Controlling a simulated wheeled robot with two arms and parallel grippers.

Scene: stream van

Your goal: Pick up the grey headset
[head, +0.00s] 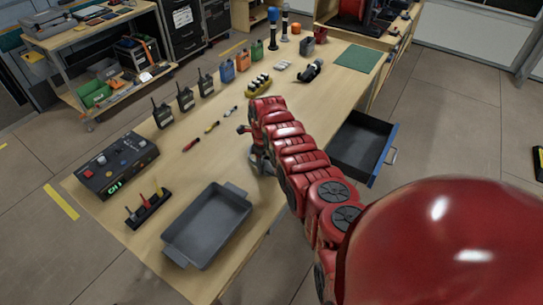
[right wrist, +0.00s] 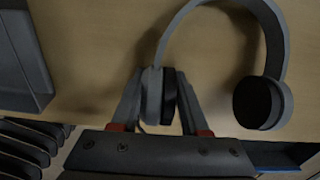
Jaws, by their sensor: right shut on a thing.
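The grey headset (right wrist: 281,50) shows in the right wrist view as a curved band with two round ear cups, over the wooden tabletop. My right gripper (right wrist: 160,97) is shut on its left ear cup, with one finger on each side. The other ear cup (right wrist: 262,103) hangs free to the right of the fingers. In the head view my right gripper (head: 257,152) is over the near right part of the table, and only a bit of the headset (head: 262,166) shows under my red arm. My left gripper is not in view.
A grey tray (head: 208,226) lies left of the gripper on the table (head: 225,150). An open drawer (head: 362,148) juts out at the right edge. A green mat (head: 362,59) lies at the far end.

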